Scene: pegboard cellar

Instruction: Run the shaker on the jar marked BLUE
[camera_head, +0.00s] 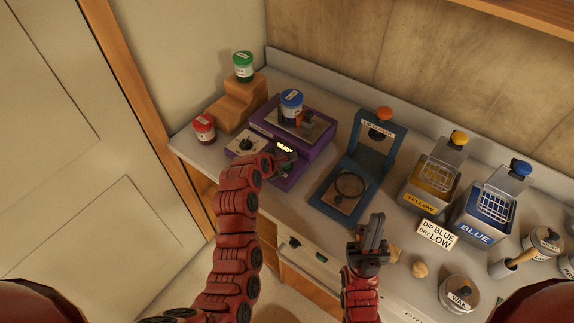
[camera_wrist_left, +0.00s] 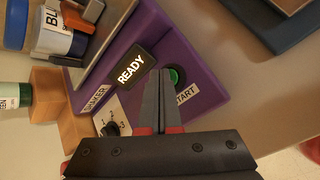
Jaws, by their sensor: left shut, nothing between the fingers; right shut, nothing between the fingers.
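The purple shaker (camera_head: 318,152) stands on the counter; its display reads READY (camera_wrist_left: 131,69). A jar with a blue lid (camera_head: 291,98) sits on its platform beside an orange-and-dark clamp; its label, partly cut off, begins BLU in the left wrist view (camera_wrist_left: 56,32). My right gripper (camera_head: 374,218) is shut and empty above the counter's front edge.
A green-lidded jar (camera_head: 243,66) stands on an orange stepped block (camera_head: 238,108), with a red-lidded jar (camera_head: 203,127) beside it. Right of the shaker are a blue stand (camera_head: 340,204), a yellow vat (camera_head: 425,190), a blue vat (camera_head: 474,228) and a WAX jar (camera_head: 458,294).

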